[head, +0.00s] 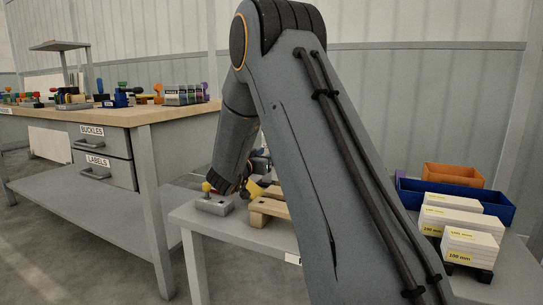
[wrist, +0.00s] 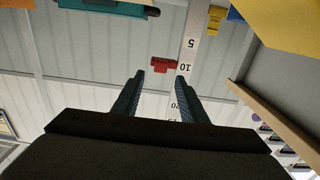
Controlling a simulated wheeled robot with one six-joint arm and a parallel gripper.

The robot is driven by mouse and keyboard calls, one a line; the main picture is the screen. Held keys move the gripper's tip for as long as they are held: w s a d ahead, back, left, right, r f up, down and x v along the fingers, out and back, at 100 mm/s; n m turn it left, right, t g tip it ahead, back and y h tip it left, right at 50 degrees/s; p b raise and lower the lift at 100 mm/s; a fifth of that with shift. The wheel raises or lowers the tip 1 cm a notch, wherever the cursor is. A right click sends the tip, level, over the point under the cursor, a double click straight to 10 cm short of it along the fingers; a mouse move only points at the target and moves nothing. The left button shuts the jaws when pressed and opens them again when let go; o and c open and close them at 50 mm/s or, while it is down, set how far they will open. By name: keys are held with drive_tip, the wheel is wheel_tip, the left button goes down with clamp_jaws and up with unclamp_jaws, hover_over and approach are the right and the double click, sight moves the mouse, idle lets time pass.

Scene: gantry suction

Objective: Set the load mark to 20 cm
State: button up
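In the wrist view a white scale strip (wrist: 193,40) with black numbers runs down the picture, showing 5, 10, 20 and a partly hidden number below. A small red slider (wrist: 164,65), seemingly the load mark, sits at the strip's left side, about level with the 10. My gripper (wrist: 161,76) is open and empty. Its two dark fingers point toward the red slider, with the tips just below it in the picture. The right finger covers part of the strip between 10 and 20. In the head view my arm hides the scale and slider.
A grey control box with a yellow knob (head: 207,187) and a wooden pallet (head: 270,208) stand on the low grey table (head: 240,237). White boxes (head: 470,247) and a blue bin (head: 490,207) are at right. A workbench (head: 145,115) with drawers stands left.

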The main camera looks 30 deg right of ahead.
drive_tip(key=b+x, duration=0.1)
drive_tip(key=x, duration=0.4)
drive_tip(key=shift+b, duration=0.35)
clamp_jaws()
